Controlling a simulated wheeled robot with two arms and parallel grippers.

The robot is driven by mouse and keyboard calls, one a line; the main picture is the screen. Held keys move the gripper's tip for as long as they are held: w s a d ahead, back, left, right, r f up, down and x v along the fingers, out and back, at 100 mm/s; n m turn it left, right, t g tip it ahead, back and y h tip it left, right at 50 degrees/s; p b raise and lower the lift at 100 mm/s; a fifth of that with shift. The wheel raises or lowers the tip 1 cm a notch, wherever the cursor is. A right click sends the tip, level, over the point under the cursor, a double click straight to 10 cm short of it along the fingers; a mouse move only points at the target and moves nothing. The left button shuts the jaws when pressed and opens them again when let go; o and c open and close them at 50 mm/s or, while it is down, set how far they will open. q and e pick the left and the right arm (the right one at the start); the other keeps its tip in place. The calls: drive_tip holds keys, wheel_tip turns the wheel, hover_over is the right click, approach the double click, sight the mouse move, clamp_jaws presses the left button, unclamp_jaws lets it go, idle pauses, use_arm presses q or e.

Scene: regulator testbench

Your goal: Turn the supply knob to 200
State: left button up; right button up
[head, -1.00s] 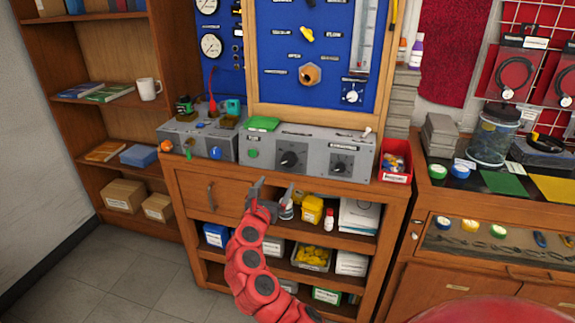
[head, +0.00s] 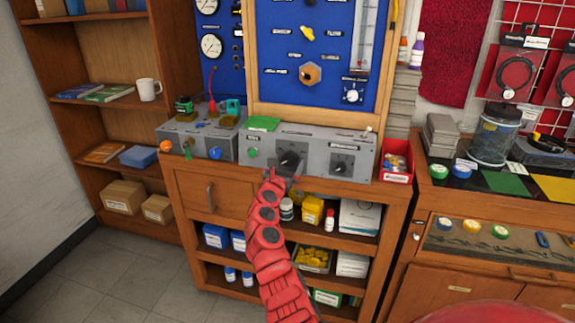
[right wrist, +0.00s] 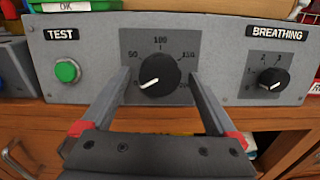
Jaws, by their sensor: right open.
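The large black supply knob (right wrist: 160,73) sits on the grey control panel (right wrist: 95,45) on the bench. Its scale reads 50, 100 and 150, with the end marks partly hidden by my fingers. Its white pointer line points to the lower left, near the low end of the scale. The knob also shows in the head view (head: 291,160). My right gripper (right wrist: 158,80) is open, its two fingers on either side of the knob's front; I cannot tell whether they touch it. In the head view the right gripper (head: 281,174) is just below the knob. My left gripper is out of view.
A green TEST button (right wrist: 67,71) is left of the knob, and a smaller BREATHING knob (right wrist: 273,78) is right. A green item (head: 263,123) lies on the panel top. A red bin (head: 396,170) stands at the right. Open shelves lie below.

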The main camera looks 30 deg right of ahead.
drive_tip(key=c, duration=1.4)
